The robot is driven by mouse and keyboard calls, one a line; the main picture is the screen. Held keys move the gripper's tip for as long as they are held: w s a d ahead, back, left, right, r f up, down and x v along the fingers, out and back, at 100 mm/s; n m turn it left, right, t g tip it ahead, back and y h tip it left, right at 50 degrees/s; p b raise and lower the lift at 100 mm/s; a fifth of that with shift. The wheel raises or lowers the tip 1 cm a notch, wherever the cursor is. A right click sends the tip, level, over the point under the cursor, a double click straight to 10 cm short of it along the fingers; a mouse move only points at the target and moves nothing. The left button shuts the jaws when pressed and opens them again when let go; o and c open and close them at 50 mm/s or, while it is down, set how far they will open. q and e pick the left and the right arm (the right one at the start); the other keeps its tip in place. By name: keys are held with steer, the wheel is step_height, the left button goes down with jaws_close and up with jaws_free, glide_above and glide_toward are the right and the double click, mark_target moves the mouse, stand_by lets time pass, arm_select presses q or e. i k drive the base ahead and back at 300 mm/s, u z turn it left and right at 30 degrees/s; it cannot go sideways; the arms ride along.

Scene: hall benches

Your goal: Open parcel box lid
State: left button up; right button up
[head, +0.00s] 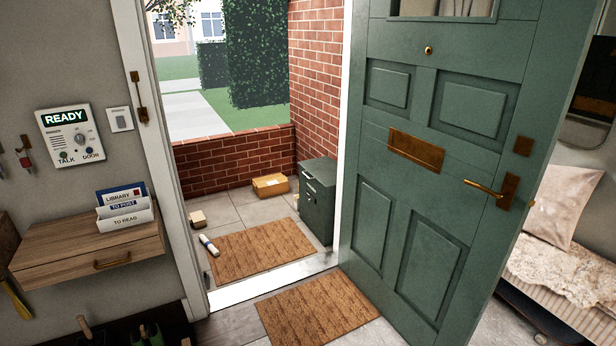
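The parcel box (318,200) is a dark green metal cabinet outside on the porch, against the brick wall and just past the open front door. Its lid (320,171) on top looks closed. The door partly hides its right side. Neither of my grippers shows in the head view, so I see nothing of what they hold.
The green front door (430,140) stands open on the right. Two doormats (262,249) lie either side of the threshold. Cardboard parcels (270,185) and a rolled paper (209,245) lie on the porch. A wooden wall drawer (85,255) juts out at left.

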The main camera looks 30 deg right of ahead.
mark_target(325, 169)
steer(key=z, duration=0.65)
steer(key=i, duration=5.2)
steer(key=z, duration=1.65)
